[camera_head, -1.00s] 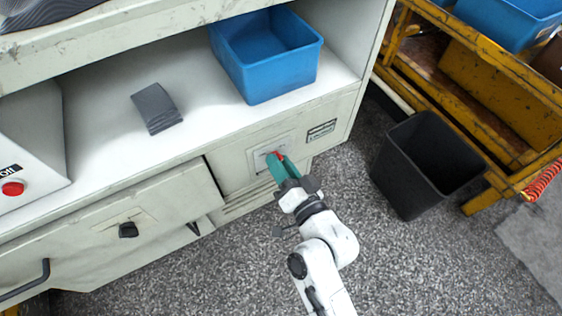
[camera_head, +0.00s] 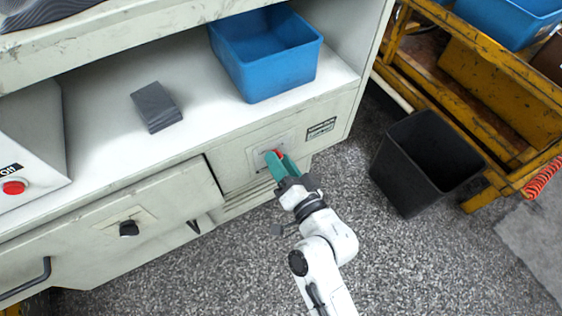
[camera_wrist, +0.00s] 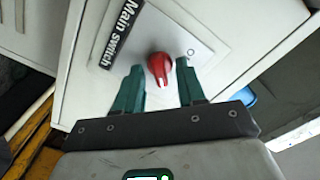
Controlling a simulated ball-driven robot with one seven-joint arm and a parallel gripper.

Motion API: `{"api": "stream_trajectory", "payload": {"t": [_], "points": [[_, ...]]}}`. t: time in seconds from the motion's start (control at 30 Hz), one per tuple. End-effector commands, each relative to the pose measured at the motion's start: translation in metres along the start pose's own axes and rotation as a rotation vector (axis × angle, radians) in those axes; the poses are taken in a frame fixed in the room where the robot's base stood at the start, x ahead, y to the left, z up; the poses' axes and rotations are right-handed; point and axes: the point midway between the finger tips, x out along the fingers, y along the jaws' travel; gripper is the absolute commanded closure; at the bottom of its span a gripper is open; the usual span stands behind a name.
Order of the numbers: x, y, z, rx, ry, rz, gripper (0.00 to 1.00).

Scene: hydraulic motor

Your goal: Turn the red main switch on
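The red main switch (camera_wrist: 161,69) is a round knob with a white mark on a grey plate, under a black "Main switch" label (camera_wrist: 119,33). An "O" mark is on the plate to its right in the wrist view. My gripper (camera_wrist: 163,82) has two green fingers, parted, one on each side of the knob; a gap shows between each finger and the knob. In the head view my gripper (camera_head: 277,158) is at the cabinet's front panel, with a little red of the switch (camera_head: 279,153) showing at its tips; the fingers hide most of it.
The switch is on the front of a white cabinet (camera_head: 230,165). A blue bin (camera_head: 270,75) and a grey block (camera_head: 156,106) are on its shelf. A red button (camera_head: 13,188) is at the left. A black waste bin (camera_head: 405,180) and yellow cart (camera_head: 440,100) stand at the right.

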Motion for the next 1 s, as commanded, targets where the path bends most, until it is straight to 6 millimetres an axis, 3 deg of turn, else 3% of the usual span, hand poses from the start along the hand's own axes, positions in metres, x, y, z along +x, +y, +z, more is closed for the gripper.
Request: {"api": "stream_trajectory", "payload": {"t": [0.17,0.6,0.8,1.0], "points": [[-0.012,0.001,0.002,0.002,-0.001,0.001,0.61],[-0.089,0.001,0.002,0.001,-0.003,0.001,0.61],[-0.105,0.000,0.001,0.000,-0.001,0.000,0.61],[-0.108,0.001,0.000,0.001,0.000,0.001,0.61]]}}
